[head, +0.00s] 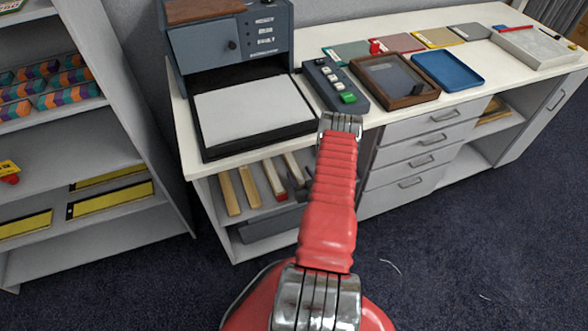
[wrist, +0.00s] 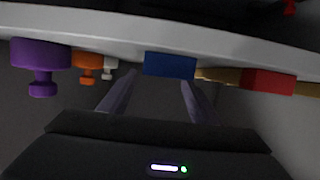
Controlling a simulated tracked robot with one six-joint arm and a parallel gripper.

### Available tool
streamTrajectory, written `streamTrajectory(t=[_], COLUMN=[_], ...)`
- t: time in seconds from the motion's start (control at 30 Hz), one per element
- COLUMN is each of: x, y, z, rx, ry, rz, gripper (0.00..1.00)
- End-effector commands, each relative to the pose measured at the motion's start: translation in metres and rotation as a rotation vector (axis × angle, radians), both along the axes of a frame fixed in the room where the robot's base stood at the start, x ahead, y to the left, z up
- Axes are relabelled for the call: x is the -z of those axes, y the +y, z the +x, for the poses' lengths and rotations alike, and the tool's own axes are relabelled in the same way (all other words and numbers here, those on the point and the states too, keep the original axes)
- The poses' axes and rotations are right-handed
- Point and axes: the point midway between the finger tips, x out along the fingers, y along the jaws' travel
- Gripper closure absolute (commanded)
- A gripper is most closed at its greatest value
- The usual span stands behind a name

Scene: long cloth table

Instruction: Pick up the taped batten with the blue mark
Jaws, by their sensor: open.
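In the wrist view a blue block-like end (wrist: 170,65) shows just beyond and between the fingertips of my gripper (wrist: 160,84). The jaws are open, with nothing held. A red end (wrist: 268,82) with pale wood beside it lies to the right. In the head view several battens lie on the shelf under the table: two plain wooden ones (head: 229,193) (head: 250,187), one with a red end (head: 275,181), and a pale one (head: 293,165) partly behind my gripper (head: 297,187). No blue mark shows on a batten there; my gripper and arm hide part of that area.
The white tabletop (head: 400,115) overhangs the shelf. Drawers (head: 412,160) stand to its right. In the wrist view purple (wrist: 41,62) and orange (wrist: 87,66) knob-shaped things are at left. A grey shelving unit (head: 80,170) stands left of the table; the floor in front is mostly clear.

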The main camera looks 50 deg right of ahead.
Motion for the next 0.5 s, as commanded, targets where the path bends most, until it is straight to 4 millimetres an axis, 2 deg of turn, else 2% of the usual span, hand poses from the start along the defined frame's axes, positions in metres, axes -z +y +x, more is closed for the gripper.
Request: streamTrajectory(t=[0.3,0.5], x=[0.012,0.015], y=[-0.016,-0.021], z=[0.033,0.040], rx=[-0.002,-0.001], ry=[-0.001,0.000], rz=[-0.001,-0.001], gripper=[0.43,0.43])
